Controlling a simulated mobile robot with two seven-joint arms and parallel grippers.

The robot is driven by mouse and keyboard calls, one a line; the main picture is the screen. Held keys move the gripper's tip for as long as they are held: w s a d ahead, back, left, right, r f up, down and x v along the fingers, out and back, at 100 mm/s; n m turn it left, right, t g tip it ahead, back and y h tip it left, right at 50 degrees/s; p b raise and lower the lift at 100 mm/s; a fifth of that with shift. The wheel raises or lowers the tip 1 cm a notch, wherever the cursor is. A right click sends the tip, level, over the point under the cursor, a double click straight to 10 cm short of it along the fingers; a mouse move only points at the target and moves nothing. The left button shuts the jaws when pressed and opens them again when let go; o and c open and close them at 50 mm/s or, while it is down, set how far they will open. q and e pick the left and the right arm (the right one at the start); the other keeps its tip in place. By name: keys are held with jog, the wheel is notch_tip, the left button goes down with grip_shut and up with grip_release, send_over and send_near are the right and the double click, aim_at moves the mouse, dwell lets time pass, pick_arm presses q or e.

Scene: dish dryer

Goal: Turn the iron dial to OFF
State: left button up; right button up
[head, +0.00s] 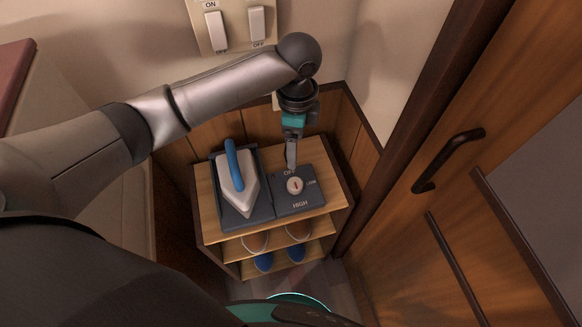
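The iron dial (295,186) is a small round whitish knob with a short dark reddish mark, set in a dark grey panel (283,206). OFF is printed behind it, LOW to its right and HIGH in front. The mark runs roughly front to back; I cannot tell which end points. A white iron (236,188) with a blue handle rests on the dark stand left of the dial. My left gripper (291,164) points down just behind the dial, by the OFF label. It is seen edge-on, so its opening and any contact are unclear. My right gripper is not in view.
The panel sits on a wooden shelf unit (224,228) with shoes (263,262) on lower shelves. Wall switches (214,31) are behind. A wooden door (420,240) with a dark handle (447,160) stands at the right.

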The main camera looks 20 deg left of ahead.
pick_arm(q)
jog(key=b, duration=0.1)
send_over(295, 183)
notch_tip(295, 183, down, 5)
notch_tip(295, 183, down, 9)
jog(key=b, duration=0.3)
jog(key=shift+f, duration=0.35)
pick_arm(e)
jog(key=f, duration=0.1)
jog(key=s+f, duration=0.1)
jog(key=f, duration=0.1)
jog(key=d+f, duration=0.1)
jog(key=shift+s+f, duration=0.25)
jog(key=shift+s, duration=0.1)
pick_arm(q)
grip_shut()
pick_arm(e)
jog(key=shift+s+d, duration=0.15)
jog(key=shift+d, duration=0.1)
